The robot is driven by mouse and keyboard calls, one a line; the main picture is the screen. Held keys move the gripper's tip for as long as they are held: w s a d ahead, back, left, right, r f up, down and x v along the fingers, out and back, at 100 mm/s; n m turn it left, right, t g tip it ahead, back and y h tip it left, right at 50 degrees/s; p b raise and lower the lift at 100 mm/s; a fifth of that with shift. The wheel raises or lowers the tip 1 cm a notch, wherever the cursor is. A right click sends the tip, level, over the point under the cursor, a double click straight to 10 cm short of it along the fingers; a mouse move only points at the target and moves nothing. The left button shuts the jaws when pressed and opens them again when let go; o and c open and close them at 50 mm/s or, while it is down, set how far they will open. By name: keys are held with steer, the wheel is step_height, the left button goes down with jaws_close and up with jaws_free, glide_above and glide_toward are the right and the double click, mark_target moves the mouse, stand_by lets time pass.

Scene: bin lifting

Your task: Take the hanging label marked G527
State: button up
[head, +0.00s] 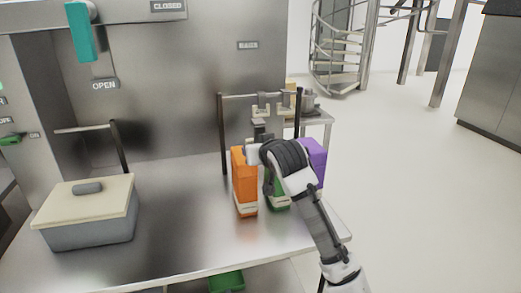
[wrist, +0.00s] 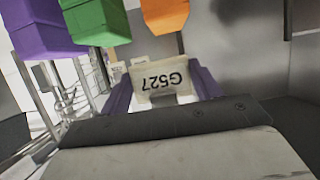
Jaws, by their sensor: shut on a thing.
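The label marked G527 (wrist: 158,76) is a cream plate with dark lettering, upside down in the wrist view. It sits between the two purple fingers of my gripper (wrist: 166,91), which is shut on it. In the head view my gripper is largely hidden behind my own wrist, at the rack (head: 252,96). Pale hook-like pieces (head: 272,103) show on the rack bar there. I cannot tell whether the label still touches its hanger.
An orange box (head: 244,180), a green box (head: 279,201) and a purple box (head: 314,160) stand close around my wrist. A grey bin with a cream lid (head: 90,205) stands on the left of the metal table (head: 185,225). The table between them is clear.

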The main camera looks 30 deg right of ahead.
steer(key=shift+s, duration=0.1)
steer(key=s+a+b, duration=0.1)
steer(key=s, duration=0.5)
steer(key=shift+s+a, duration=0.2)
steer(key=shift+s, duration=0.15)
stand_by(0.4)
